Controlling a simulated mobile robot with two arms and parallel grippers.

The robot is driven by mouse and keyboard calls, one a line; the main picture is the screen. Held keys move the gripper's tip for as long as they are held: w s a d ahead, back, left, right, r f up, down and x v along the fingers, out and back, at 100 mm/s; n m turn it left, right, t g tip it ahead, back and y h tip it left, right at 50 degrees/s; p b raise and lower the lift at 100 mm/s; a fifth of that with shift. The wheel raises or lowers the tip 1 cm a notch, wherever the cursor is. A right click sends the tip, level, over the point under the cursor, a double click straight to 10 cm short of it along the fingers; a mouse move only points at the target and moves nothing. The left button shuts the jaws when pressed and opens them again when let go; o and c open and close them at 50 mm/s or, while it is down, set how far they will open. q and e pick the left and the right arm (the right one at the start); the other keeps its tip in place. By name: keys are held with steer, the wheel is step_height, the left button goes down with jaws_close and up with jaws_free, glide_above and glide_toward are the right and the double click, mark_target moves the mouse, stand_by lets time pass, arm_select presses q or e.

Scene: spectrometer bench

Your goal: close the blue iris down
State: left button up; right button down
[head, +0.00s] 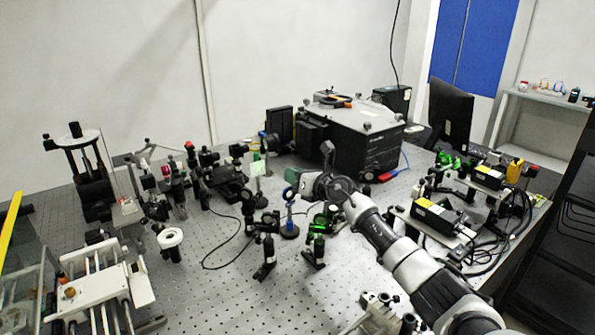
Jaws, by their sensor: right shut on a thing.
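The blue iris (289,222) stands upright on the bench, a dark ring on a blue post with a round blue foot. My right gripper (304,186) reaches in from the lower right, its fingers at the right side of the iris ring. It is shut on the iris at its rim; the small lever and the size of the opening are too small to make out. My left gripper is not in the view.
Black posts with optics (318,250) stand close in front of the iris. A large black spectrometer box (365,150) is behind my gripper. Bare perforated bench (215,285) lies at front left.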

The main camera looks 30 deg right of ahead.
steer(key=shift+s+a+f+n+g+h+p, duration=0.15)
steer(key=shift+a+n+h+p, duration=0.5)
steer(key=shift+n+p, duration=1.45)
steer(key=shift+s+a+f+n+g+h+p, duration=0.15)
steer(key=shift+a+n+p, duration=1.05)
steer(key=shift+p, duration=1.75)
steer(key=shift+s+a+f+n+h+p, duration=0.15)
steer(key=shift+a+n+h+p, duration=0.5)
steer(key=shift+n+p, duration=1.5)
steer(key=shift+a+f+m+p, duration=0.1)
steer(key=shift+m+p, duration=0.25)
steer(key=shift+p, duration=0.1)
steer(key=c, duration=1.1)
jaws_free()
steer(key=shift+c, duration=0.2)
